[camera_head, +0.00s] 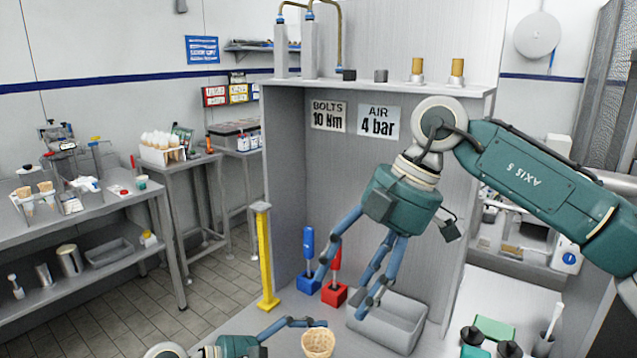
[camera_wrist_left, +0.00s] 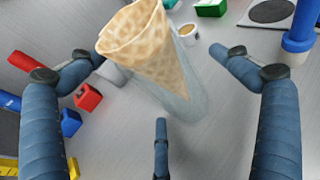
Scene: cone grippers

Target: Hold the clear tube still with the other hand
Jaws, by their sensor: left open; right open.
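In the left wrist view, a waffle cone (camera_wrist_left: 150,45) stands with its wide mouth up, its tip inside the clear tube (camera_wrist_left: 196,108). The tube is faint and see-through. The cone also shows in the head view (camera_head: 318,344), cut by the bottom edge; I cannot make out the tube there. My left gripper (camera_wrist_left: 158,82) is open, its three fingers spread around the cone and tube with visible gaps. In the head view it (camera_head: 306,323) shows partly at the bottom. My right gripper (camera_head: 348,288) is open and empty, pointing down above the bench, beyond the cone.
A grey bin (camera_head: 402,325) stands behind and right of the cone. A red block (camera_head: 335,295) and a blue block (camera_head: 308,284) hold upright tools nearby. A yellow post (camera_head: 265,260) stands left. A small cup (camera_wrist_left: 188,33) and a green block (camera_wrist_left: 211,8) lie beyond the cone.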

